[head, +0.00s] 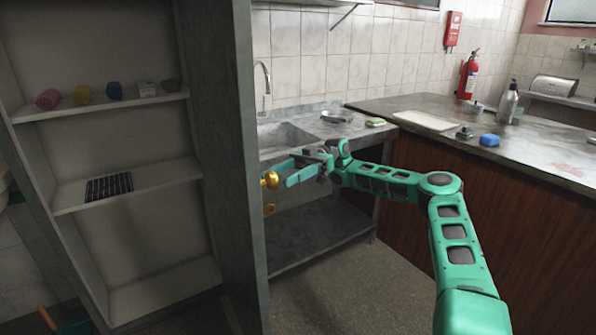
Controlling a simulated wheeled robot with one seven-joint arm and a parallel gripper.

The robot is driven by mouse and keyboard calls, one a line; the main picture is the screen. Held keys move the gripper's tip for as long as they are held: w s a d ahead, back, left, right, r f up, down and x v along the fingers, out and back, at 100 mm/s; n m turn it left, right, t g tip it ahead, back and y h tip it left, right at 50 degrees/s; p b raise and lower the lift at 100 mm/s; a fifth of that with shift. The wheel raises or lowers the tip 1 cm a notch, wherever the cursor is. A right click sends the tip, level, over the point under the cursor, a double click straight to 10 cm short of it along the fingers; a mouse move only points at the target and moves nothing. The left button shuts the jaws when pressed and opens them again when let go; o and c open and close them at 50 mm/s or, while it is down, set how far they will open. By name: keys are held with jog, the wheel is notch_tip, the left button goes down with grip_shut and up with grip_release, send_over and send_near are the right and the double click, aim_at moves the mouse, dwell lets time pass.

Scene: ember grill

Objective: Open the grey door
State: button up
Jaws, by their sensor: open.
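The grey door (222,150) stands swung open, nearly edge-on to the head view, at the right of a tall shelved cabinet. The cabinet's inside shows to the left of it. A round brass knob (270,180) sticks out from the door's right-hand face, near its front edge. A smaller brass piece (269,209) shows just below. My green gripper (283,174) is open, its fingers pointing left at the knob. The fingertips are very close to the knob; I cannot tell whether they touch it.
The cabinet shelves (150,187) hold several small items and a black grid (109,187). Behind my gripper is a sink counter (315,128) with a lower shelf. A wood-fronted counter (470,165) stands right. The floor (370,285) is clear below my arm.

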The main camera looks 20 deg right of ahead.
jog(key=v, duration=0.7)
jog(key=shift+d, duration=0.2)
jog(key=shift+f, duration=0.1)
dwell(0.3)
